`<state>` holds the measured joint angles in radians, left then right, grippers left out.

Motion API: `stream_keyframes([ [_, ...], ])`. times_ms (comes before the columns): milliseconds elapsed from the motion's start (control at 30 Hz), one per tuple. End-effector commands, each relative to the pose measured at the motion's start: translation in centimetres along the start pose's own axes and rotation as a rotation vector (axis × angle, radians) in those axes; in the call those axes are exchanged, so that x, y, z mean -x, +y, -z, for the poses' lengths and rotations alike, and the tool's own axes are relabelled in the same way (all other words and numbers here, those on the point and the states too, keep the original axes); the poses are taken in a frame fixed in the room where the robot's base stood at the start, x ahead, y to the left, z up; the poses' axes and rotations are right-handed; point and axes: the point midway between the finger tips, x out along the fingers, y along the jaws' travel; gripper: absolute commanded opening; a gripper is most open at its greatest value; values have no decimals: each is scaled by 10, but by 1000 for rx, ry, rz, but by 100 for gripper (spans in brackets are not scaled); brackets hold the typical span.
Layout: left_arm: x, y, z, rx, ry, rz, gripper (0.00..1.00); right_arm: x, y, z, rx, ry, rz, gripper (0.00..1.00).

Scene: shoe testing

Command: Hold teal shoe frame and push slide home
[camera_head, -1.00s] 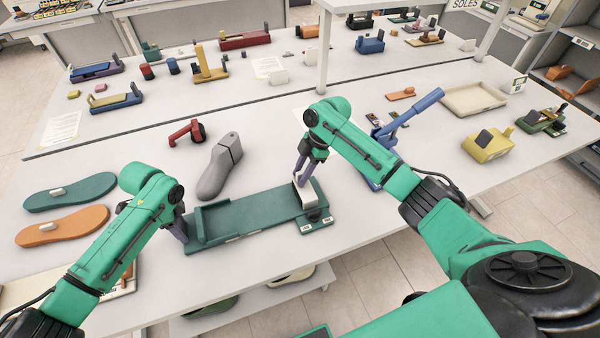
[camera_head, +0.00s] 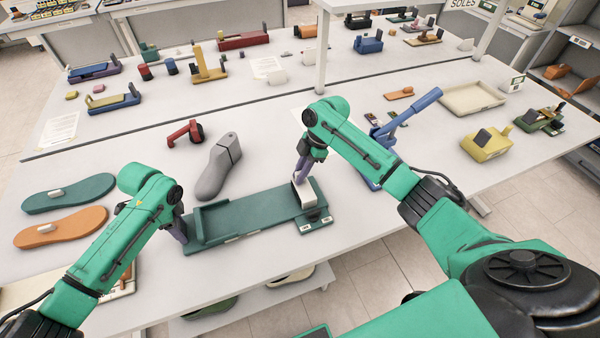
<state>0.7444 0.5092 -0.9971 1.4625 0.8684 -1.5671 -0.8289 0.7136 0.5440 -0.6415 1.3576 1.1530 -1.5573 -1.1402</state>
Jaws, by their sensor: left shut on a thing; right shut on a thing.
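The teal shoe frame (camera_head: 243,216) lies flat on the near part of the white table, with a raised wall at its left end. The slide (camera_head: 305,197), a pale block, sits at the frame's right end beside a dark knob. My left gripper (camera_head: 183,236) is shut on the frame's left end; its fingertips are mostly hidden behind the arm. My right gripper (camera_head: 299,178) points down and is shut on the slide from above; its fingers partly cover the slide. Two small labels show on the frame's front right edge.
A grey shoe last (camera_head: 219,167) and a red tool (camera_head: 186,132) lie just behind the frame. Teal (camera_head: 70,193) and orange (camera_head: 62,227) soles lie at left. A blue lever device (camera_head: 408,118) stands behind my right arm. The table's front edge runs close before the frame.

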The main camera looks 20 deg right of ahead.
Motion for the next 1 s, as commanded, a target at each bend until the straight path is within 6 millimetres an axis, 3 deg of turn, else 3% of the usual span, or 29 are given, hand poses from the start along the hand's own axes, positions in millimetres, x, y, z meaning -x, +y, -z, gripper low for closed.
stream_keyframes([
  [633,0,0,-1,1,-2,-1,0,0,0,2,1,1,-1,0],
  [1000,0,0,1,-2,3,0,0,-23,0,59,3,5,0,0],
])
